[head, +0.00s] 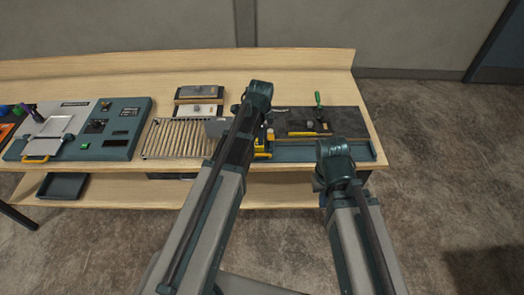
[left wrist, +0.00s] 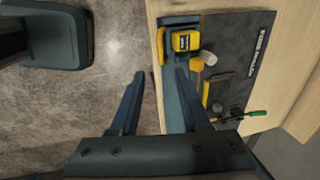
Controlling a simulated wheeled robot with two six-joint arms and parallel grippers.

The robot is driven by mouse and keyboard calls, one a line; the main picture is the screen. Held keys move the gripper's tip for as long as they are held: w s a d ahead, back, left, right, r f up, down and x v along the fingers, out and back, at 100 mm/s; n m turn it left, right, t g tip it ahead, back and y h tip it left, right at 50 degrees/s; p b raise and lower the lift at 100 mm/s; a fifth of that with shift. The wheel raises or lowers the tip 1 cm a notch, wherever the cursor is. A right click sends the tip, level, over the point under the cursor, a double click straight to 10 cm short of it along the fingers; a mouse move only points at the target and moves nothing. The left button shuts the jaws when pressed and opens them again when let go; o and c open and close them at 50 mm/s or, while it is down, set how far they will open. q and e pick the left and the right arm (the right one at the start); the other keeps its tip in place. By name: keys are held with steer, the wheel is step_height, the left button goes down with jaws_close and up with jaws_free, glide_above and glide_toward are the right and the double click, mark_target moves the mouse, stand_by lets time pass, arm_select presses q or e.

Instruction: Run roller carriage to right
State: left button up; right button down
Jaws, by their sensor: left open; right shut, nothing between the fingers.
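A bed of pale rollers (head: 178,139) lies at the middle of the bench in the head view. A grey block (head: 216,128) stands at its right end, partly beside my left arm; I cannot tell for sure whether it is the carriage. My left gripper (left wrist: 160,88) is open and empty in the left wrist view, with its fingers over the bench's front edge near the tool tray. In the head view my left arm hides its fingers and part of the bench. My right arm ends at the bench's front right, and its gripper fingers do not show.
A dark tool mat (head: 346,121) on the right holds a green-handled tool (head: 318,99) and other tools. A yellow tape measure (left wrist: 185,41) lies near the left fingers. A teal console (head: 115,128) and a grey panel (head: 58,125) stand left of the rollers.

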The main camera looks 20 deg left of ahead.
mark_target(261, 155)
arm_select(q)
steer(key=f+b, duration=0.4)
steer(key=w+f+b, duration=0.1)
steer(key=f+b, duration=0.3)
steer(key=f, duration=0.1)
steer(key=w+f+b, duration=0.1)
steer(key=f+b, duration=0.3)
steer(key=b, duration=0.1)
steer(key=shift+w+a+f, duration=0.2)
steer(key=shift+a, duration=0.1)
jaws_close()
stand_by(1.0)
